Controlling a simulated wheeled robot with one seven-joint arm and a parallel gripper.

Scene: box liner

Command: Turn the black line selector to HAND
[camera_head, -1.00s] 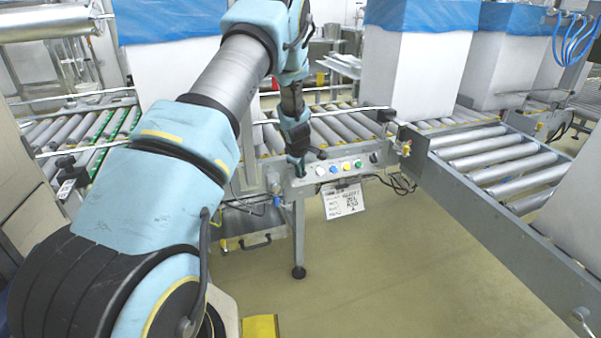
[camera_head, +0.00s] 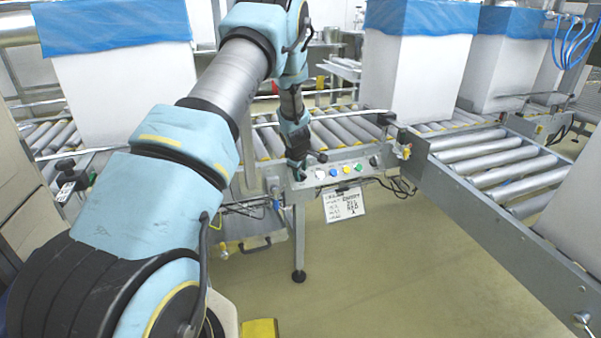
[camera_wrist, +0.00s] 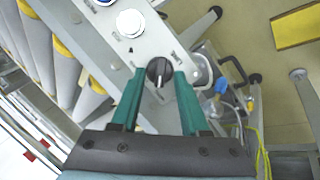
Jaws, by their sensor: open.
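The black line selector (camera_wrist: 159,72) is a round knob with a pale pointer line on the grey control panel (camera_wrist: 136,50). In the wrist view it sits between the tips of my gripper (camera_wrist: 157,76), whose green fingers are open on either side of it. I cannot tell whether the fingers touch it. Small labels beside the knob are too small to read. In the head view my gripper (camera_head: 298,172) is at the panel's left end and hides the selector.
White (camera_head: 320,173), blue (camera_head: 334,172), yellow (camera_head: 346,169) and green (camera_head: 358,166) buttons run along the panel, with another black knob (camera_head: 374,161) at its right end. A printed sign (camera_head: 344,203) hangs below. Roller conveyors (camera_head: 490,160) carry tall white boxes (camera_head: 415,75) with blue liners.

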